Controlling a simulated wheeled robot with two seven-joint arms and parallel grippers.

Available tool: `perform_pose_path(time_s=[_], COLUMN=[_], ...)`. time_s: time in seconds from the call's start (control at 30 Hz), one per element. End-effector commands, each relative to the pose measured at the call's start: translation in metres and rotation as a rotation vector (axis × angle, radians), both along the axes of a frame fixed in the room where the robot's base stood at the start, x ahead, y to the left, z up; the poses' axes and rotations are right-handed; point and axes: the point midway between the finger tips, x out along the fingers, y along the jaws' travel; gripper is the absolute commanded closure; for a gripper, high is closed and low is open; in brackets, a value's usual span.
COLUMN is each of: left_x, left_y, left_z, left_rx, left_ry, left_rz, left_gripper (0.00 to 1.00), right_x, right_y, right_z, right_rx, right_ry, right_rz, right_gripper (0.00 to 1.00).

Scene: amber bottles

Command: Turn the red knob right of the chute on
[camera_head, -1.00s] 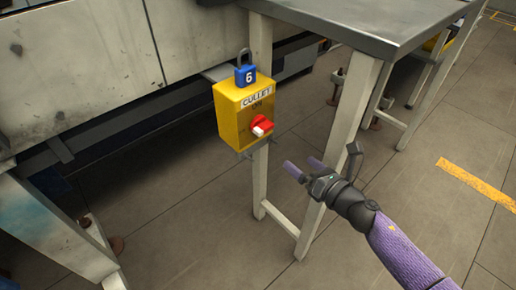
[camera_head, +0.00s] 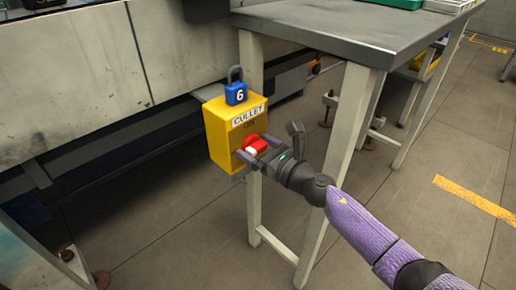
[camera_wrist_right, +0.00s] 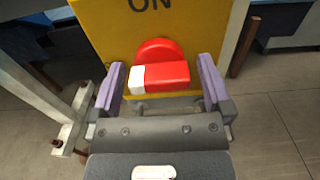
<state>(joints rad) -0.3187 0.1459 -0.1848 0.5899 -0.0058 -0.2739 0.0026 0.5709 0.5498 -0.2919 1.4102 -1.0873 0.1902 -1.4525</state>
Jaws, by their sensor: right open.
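The red knob (camera_head: 257,144) sits on the front of a yellow box (camera_head: 222,140) labelled "CULLET" and "ON". In the right wrist view the red knob (camera_wrist_right: 166,73) has a bar lying crosswise, with a white end at the left. My right gripper (camera_head: 258,150) is at the box front with its purple fingers on either side of the knob. In the right wrist view my right gripper (camera_wrist_right: 161,82) is open, with gaps between the fingers and the knob's bar. My left gripper is not in view.
A blue padlock (camera_head: 236,93) marked 6 is on top of the box. A grey metal table (camera_head: 345,30) stands behind and right, its pale leg close to the box. Large worn panels (camera_head: 75,60) fill the left. Floor at the right is open.

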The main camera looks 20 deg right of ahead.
Motion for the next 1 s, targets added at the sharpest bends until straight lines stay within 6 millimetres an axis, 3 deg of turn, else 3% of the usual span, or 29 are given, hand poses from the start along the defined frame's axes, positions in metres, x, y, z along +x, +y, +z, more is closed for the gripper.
perform_pose_path(time_s=[0.03, 0.4, 0.43, 0.77, 1.0], left_x=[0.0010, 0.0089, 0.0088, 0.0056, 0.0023], left_y=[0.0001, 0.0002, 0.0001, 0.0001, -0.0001], left_z=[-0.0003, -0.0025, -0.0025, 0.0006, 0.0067], left_rx=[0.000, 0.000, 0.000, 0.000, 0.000], left_ry=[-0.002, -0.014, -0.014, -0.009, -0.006], left_rz=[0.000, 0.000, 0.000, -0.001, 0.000], left_gripper=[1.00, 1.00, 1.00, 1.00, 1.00], right_x=[-0.0001, -0.0004, -0.0004, -0.0005, -0.0006], right_y=[0.0000, -0.0001, -0.0001, -0.0001, -0.0002], right_z=[0.0000, -0.0004, -0.0004, 0.0002, 0.0008], right_rx=[0.000, 0.001, 0.001, 0.061, 0.225], right_ry=[0.000, 0.000, 0.001, 0.023, 0.083], right_rz=[0.000, 0.000, 0.000, 0.000, -0.001], right_gripper=[0.04, 0.83, 0.85, 0.85, 0.85])
